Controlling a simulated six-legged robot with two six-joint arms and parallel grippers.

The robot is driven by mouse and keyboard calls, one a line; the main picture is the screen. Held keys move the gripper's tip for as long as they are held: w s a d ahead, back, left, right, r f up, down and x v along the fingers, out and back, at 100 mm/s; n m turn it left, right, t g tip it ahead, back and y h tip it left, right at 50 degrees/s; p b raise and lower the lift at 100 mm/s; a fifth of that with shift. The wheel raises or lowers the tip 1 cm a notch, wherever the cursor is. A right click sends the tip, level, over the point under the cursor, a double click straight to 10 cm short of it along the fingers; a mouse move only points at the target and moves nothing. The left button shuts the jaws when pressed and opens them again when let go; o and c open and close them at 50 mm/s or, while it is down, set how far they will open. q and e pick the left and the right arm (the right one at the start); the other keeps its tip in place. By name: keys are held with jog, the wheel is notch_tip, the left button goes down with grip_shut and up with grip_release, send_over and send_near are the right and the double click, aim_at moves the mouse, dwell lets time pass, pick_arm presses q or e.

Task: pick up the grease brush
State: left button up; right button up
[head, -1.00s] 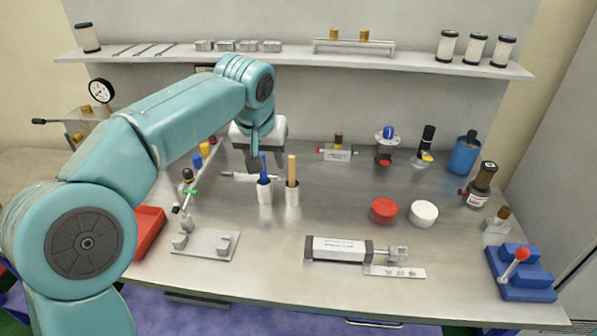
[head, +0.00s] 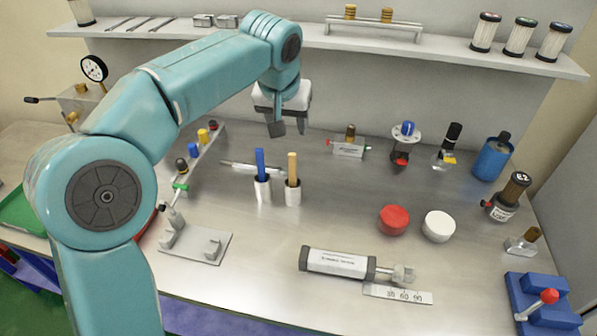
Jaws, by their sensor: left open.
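Two white cups stand side by side near the middle of the bench in the head view. The left cup (head: 263,192) holds an upright tool with a blue handle (head: 260,163). The right cup (head: 293,196) holds an upright tool with a tan, wood-like handle (head: 292,168). The lower ends of both tools are hidden in the cups, so I cannot tell which is the grease brush. My left gripper (head: 288,126) is open and empty, fingers pointing down, and appears behind and above the cups, apart from both handles. My right gripper is out of view.
A cylinder (head: 340,263) lies at the front. A thin metal rod (head: 238,166) lies behind the left cup. A shelf (head: 345,42) runs above. Bench between cups and lids is clear.

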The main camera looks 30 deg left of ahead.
aim_at(292, 154)
pick_arm(q)
jog(key=x, duration=0.7)
jog(key=p+x, duration=0.1)
jog(key=x, duration=0.3)
jog(key=shift+w+a+f, duration=0.1)
jog(key=shift+a+f, duration=0.05)
jog(key=shift+a, duration=0.2)
jog(key=shift+f, duration=0.4)
jog(key=p+x, duration=0.1)
jog(key=x, duration=0.3)
jog(key=shift+w+a+f+p, duration=0.2)
jog(key=shift+w+f+p, duration=0.05)
jog(key=shift+f+p, duration=0.15)
jog(key=shift+s+d+r, duration=0.2)
jog(key=shift+c, duration=1.2)
grip_shut()
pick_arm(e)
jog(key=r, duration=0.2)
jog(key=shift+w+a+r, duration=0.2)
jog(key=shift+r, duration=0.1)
